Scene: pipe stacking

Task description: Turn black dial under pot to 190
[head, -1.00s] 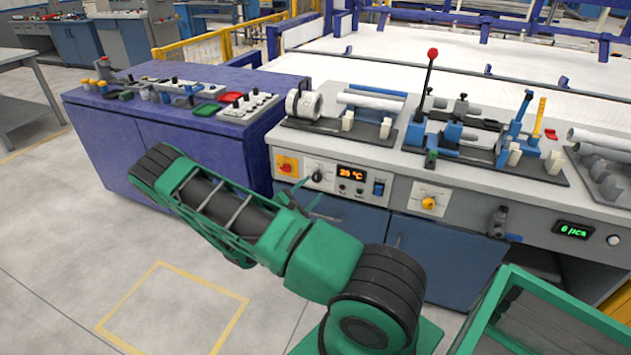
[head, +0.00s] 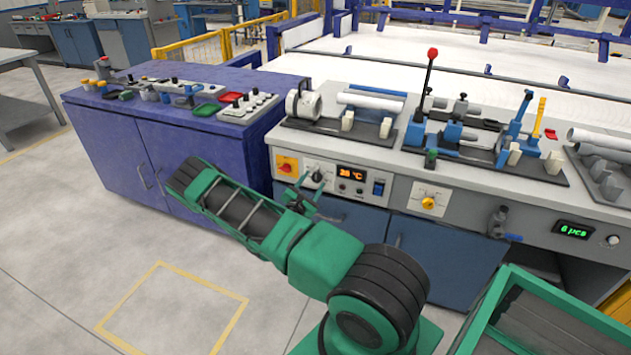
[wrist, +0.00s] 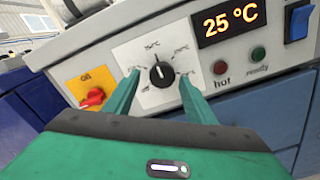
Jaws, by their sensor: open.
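The black dial (wrist: 162,74) sits on a white scale plate in the wrist view, its pointer roughly upward; the scale's numbers are too small to read surely. It also shows in the head view (head: 318,176), below a white ring-shaped piece (head: 303,104) on the bench, which may be the pot. My gripper (wrist: 160,84) is open, with one green finger on each side of the dial. Whether the fingers touch it I cannot tell. In the head view my gripper (head: 308,192) is just in front of the panel. The orange display (wrist: 229,22) reads 25 °C.
A red switch (wrist: 92,97) on a yellow plate is left of the dial. Red and green lights and a blue switch (wrist: 298,22) are to the right. The purple cabinet (head: 190,150) stands left of my arm. A yellow knob (head: 429,203) is further right.

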